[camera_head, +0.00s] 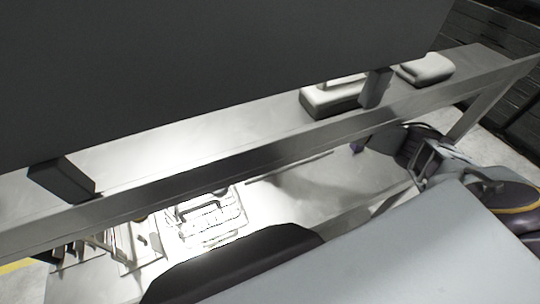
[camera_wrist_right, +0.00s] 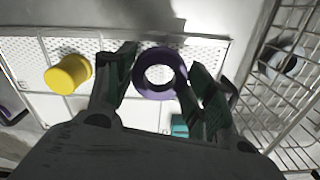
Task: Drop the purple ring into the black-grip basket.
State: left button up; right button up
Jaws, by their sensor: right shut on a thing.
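The purple ring (camera_wrist_right: 160,74) is held between the fingertips of my right gripper (camera_wrist_right: 155,80) in the right wrist view. A wire basket with a dark grip (camera_head: 205,218) stands at lower left in the head view, partly washed out by glare. In the wrist view, a white perforated basket (camera_wrist_right: 112,45) lies behind the ring and a wire basket (camera_wrist_right: 285,85) is to its right. My left gripper is not in view.
A steel beam (camera_head: 270,160) crosses the head view, with a large grey panel (camera_head: 200,70) above it. A yellow cup-like object (camera_wrist_right: 68,74) and a teal piece (camera_wrist_right: 180,125) show in the wrist view. The metal surface (camera_head: 300,190) right of the baskets is clear.

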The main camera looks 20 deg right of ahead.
jog(key=r+m, duration=0.1)
jog(key=a+r+m, duration=0.1)
jog(key=m, duration=0.1)
jog(key=shift+w+a+r, duration=0.15)
jog(key=shift+w+a, duration=0.15)
jog(key=shift+w+a+r+m, duration=0.15)
jog(key=shift+a+r+m, duration=0.2)
jog(key=shift+r+m, duration=0.3)
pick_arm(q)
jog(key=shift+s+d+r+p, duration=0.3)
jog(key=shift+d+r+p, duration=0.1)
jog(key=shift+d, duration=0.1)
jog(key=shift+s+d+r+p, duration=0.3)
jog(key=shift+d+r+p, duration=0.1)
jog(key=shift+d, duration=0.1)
pick_arm(e)
jog(key=w+a+r+m, duration=0.1)
jog(key=a+r+m, duration=0.6)
jog(key=r+m, duration=0.5)
jog(key=shift+a+m, duration=0.2)
jog(key=shift+m, duration=1.85)
jog(key=shift+a+r+m, duration=0.1)
jog(key=shift+r+m, duration=0.2)
